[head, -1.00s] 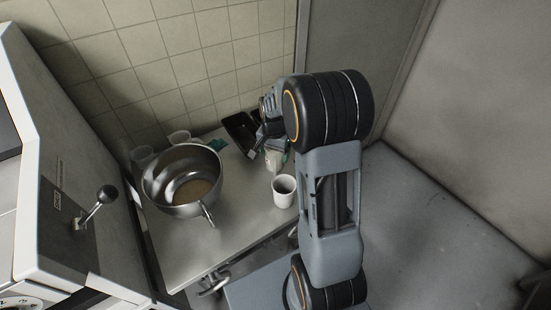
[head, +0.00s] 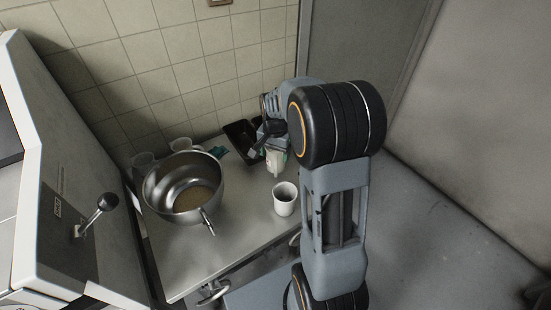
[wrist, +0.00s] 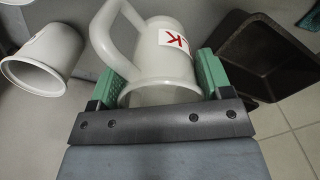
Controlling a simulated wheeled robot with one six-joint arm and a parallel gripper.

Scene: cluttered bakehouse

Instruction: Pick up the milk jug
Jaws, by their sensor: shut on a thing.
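The milk jug (wrist: 165,60) is a pale white jug with a looped handle and a white label with red letters. In the wrist view it sits between the two green finger pads of my gripper (wrist: 158,78), which is shut on it. In the head view the jug (head: 277,164) shows below my gripper (head: 268,141), partly hidden by my arm. I cannot tell whether its base touches the worktop.
A white mug (head: 284,204) stands close in front of the jug. A dark baking tin (head: 239,134) is behind it. A tiled wall (head: 190,75) bounds the worktop.

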